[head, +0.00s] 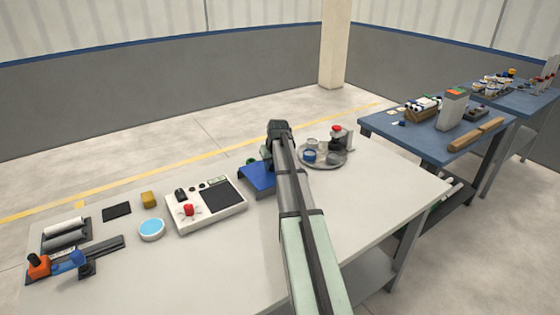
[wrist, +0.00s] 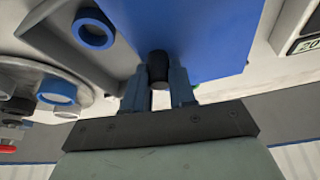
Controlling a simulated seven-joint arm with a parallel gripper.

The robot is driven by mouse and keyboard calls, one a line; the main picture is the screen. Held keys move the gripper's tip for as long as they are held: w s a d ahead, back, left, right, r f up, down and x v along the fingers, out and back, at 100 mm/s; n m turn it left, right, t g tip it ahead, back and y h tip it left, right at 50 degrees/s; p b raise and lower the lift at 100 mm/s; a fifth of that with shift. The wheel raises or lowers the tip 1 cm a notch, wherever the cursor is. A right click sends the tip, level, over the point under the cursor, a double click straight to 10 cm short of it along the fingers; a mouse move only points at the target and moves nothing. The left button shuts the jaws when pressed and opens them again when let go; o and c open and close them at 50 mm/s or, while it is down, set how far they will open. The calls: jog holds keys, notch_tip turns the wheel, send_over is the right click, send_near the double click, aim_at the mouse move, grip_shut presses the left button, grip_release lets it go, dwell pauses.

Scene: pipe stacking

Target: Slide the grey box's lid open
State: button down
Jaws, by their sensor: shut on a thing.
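The grey box (wrist: 52,32) shows in the wrist view as grey walls meeting in a corner, with a blue ring (wrist: 93,28) visible inside the uncovered part. Its blue lid (wrist: 205,30) lies flat beside that opening. The lid also shows in the head view (head: 256,178), left of my arm, which hides most of the box. A dark knob (wrist: 158,68) stands on the lid. My gripper (wrist: 156,88) is shut on this knob, with one finger on each side.
A round tray (head: 338,163) with cups and a red-topped item stands right of my arm. A control panel (head: 206,207) with a red knob lies left of the lid. A small green item (head: 251,160) is by the lid's far edge. The table's right part is clear.

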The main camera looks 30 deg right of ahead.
jog(key=c, duration=0.9)
grip_release()
jog(key=v, duration=1.4)
